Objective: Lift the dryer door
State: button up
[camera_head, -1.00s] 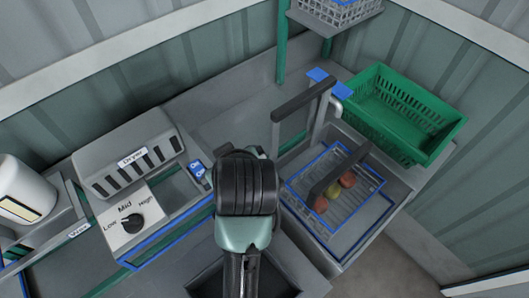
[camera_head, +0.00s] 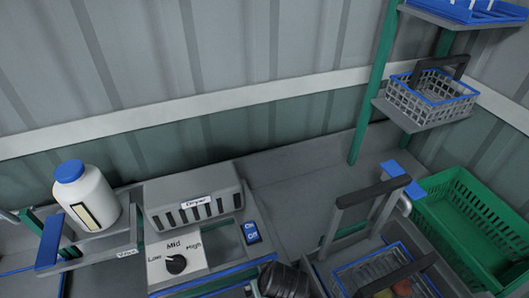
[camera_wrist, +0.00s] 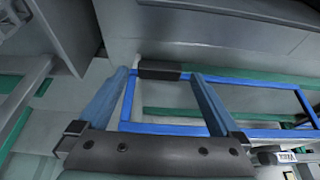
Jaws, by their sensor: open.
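The grey dryer (camera_head: 195,196), with its "Dryer" label and dark slots, stands at the lower middle of the head view, above a blue-edged part (camera_head: 215,283). In the wrist view, a blue-edged frame (camera_wrist: 165,129) carries a short black handle (camera_wrist: 160,71), which looks like the dryer door. My gripper (camera_wrist: 161,80) is open, its fingers spread to either side of the handle. I cannot tell whether they touch it. In the head view only a dark part of my arm shows at the bottom edge; my fingers and the dryer's lower front are out of view.
A Low-Mid-High knob (camera_head: 176,264) and a blue On/Off switch (camera_head: 252,232) sit by the dryer. A white bottle with a blue cap (camera_head: 69,171) stands left. A basket with a dark handle (camera_head: 355,190), a green crate (camera_head: 447,215) and a shelf basket (camera_head: 430,97) are right.

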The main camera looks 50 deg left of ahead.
jog(key=shift+x, duration=0.75)
jog(key=shift+c, duration=0.2)
grip_shut()
